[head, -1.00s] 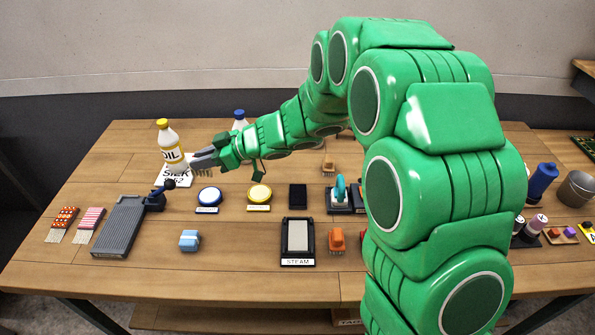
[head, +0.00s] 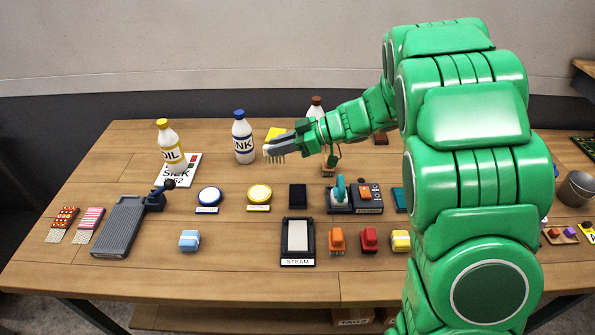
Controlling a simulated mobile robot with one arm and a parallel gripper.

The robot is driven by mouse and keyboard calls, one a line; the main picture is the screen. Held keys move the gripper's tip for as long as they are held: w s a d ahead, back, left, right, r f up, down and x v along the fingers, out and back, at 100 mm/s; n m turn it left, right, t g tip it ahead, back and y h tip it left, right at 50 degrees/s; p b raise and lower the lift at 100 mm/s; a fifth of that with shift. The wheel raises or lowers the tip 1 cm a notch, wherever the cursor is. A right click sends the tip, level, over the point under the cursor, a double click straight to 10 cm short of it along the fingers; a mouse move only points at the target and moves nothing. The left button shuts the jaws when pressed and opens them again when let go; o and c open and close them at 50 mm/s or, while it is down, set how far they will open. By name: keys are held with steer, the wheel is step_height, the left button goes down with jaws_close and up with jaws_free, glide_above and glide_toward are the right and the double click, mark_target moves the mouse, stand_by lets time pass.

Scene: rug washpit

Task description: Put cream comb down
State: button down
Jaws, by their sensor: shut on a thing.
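My gripper (head: 274,148) is above the back middle of the table, at the end of my green arm. It is shut on the cream comb (head: 275,157), which shows as a small pale edge with teeth pointing down. Much of the comb is hidden by the fingers. The comb is in front of and right of the blue-capped INK bottle (head: 243,140), and looks above the tabletop; the exact gap cannot be told.
A tan comb (head: 328,171) lies partly hidden below my arm. Yellow (head: 259,193) and blue (head: 209,195) round pads, a black pad (head: 298,196) and a STEAM plate (head: 298,240) stand nearer. The OIL bottle (head: 169,146) is at left. Bare wood (head: 120,160) shows at far left.

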steer(key=s+d+f, duration=0.1)
steer(key=s+d, duration=0.1)
steer(key=d, duration=0.7)
steer(key=shift+w+a+f, duration=0.5)
steer(key=shift+w+f, duration=1.15)
steer(key=shift+w, duration=0.65)
steer(key=shift+w+a+f, duration=0.5)
steer(key=shift+w+f, duration=1.2)
steer(key=shift+w, duration=0.65)
steer(key=shift+w+a+f, duration=0.5)
steer(key=shift+w+f, duration=1.15)
steer(key=shift+w, duration=0.65)
steer(key=shift+f, duration=1.55)
steer(key=c, duration=1)
jaws_free()
steer(key=shift+f, duration=0.1)
